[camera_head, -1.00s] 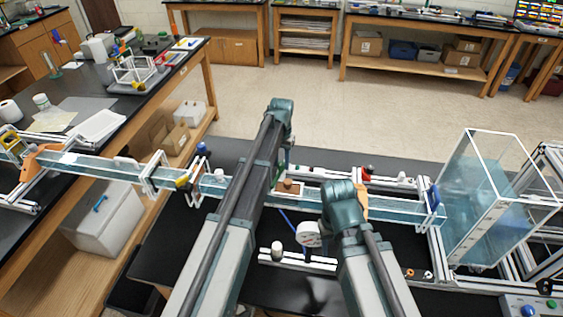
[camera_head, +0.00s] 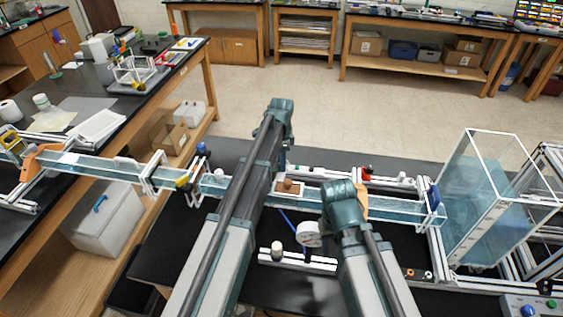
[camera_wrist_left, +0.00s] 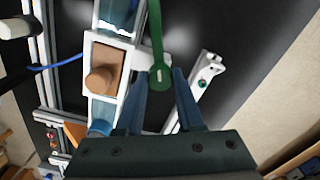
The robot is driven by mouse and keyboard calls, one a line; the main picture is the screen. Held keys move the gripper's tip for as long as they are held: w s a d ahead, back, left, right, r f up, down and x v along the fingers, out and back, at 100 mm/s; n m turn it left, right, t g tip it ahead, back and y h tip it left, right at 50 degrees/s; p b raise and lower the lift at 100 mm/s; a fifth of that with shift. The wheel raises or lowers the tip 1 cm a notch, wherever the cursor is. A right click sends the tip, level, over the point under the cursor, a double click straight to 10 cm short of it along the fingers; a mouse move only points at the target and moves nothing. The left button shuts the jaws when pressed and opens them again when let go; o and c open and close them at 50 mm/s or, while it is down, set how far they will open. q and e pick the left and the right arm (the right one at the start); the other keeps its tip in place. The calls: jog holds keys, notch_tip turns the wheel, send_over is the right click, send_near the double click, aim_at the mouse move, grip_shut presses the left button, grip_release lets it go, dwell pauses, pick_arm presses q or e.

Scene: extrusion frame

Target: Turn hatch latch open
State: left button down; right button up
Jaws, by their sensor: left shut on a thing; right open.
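The hatch is a brown panel with a round knob (camera_wrist_left: 101,80) in a white frame, on the clear water channel. It also shows in the head view (camera_head: 289,186), just right of my left arm. A long green latch lever (camera_wrist_left: 157,35) lies beside the hatch in the left wrist view, with its rounded end between my left fingers. My left gripper (camera_wrist_left: 166,80) is shut on that end. In the head view my left arm hides this gripper and the lever. My right arm reaches over the channel right of the hatch; its gripper is hidden.
The clear channel (camera_head: 400,209) runs across the bench to a clear water tank (camera_head: 480,215) at the right. A round white gauge (camera_head: 309,233) stands in front of it, between my arms. A white rail piece (camera_wrist_left: 201,88) lies right of the lever.

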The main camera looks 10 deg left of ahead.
pick_arm(q)
jog(key=shift+m, duration=2.3)
jog(key=c, duration=0.5)
grip_release()
jog(key=shift+c, duration=0.2)
jog(key=shift+r, duration=0.1)
notch_tip(320, 180, up, 14)
jog(key=p, duration=1.4)
jog(key=shift+f, duration=0.2)
